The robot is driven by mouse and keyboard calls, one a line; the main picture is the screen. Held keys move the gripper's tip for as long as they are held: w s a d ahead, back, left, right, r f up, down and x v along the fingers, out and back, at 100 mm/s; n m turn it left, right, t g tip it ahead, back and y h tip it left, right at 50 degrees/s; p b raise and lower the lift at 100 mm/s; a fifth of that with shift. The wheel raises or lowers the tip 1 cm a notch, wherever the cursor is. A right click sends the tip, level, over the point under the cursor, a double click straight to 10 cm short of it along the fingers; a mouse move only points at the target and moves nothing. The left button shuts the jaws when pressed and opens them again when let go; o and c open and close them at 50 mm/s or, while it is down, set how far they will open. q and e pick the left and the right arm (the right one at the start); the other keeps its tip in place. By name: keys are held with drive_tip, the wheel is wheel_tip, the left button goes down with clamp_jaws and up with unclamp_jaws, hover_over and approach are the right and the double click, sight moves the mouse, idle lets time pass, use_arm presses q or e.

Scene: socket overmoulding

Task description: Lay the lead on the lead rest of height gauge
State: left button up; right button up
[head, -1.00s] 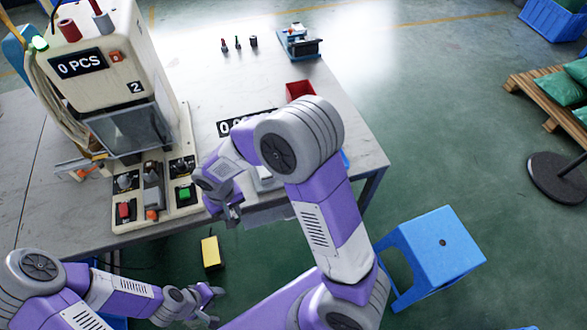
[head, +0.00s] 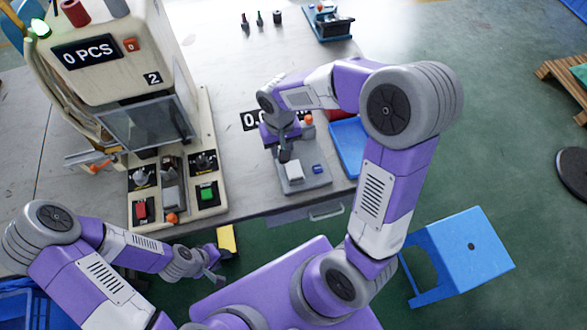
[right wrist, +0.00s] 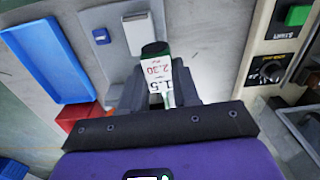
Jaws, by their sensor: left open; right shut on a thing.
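The height gauge is a grey base (head: 318,178) with a white block (head: 295,171), a blue button (head: 318,169) and an orange knob. It stands right of the press; its base (right wrist: 118,18) also shows in the right wrist view. My right gripper (head: 286,153) is over the gauge, shut on what looks like the lead (right wrist: 155,50), with a dark end, some green and a white printed tag. The held end appears over or near the white block (right wrist: 143,33); I cannot tell whether they touch. I cannot single out the lead rest. My left gripper (head: 213,277) is open and empty, off the table's front edge.
The press (head: 120,80) with its button panel stands left of the gauge. A blue tray (head: 347,150) lies close on the gauge's right, by a red bin (right wrist: 85,120). Small dark parts and a blue fixture (head: 328,22) stand at the back. A blue stool (head: 460,250) is front right.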

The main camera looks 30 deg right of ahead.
drive_tip(key=s+d, duration=0.1)
drive_tip(key=d, duration=0.2)
drive_tip(key=b, duration=0.2)
hover_over(293, 169)
drive_tip(key=shift+m, duration=0.3)
wheel_tip(293, 169, down, 5)
drive_tip(key=shift+d+r, duration=0.1)
drive_tip(key=shift+d, duration=0.05)
wheel_tip(293, 169, down, 4)
drive_tip(key=shift+r+b, duration=0.25)
drive_tip(key=shift+b, duration=0.35)
drive_tip(key=shift+w+f, duration=0.1)
drive_tip(key=shift+f, duration=0.2)
drive_tip(key=shift+f, duration=0.15)
drive_tip(key=o, duration=1)
drive_tip(key=shift+o, duration=0.2)
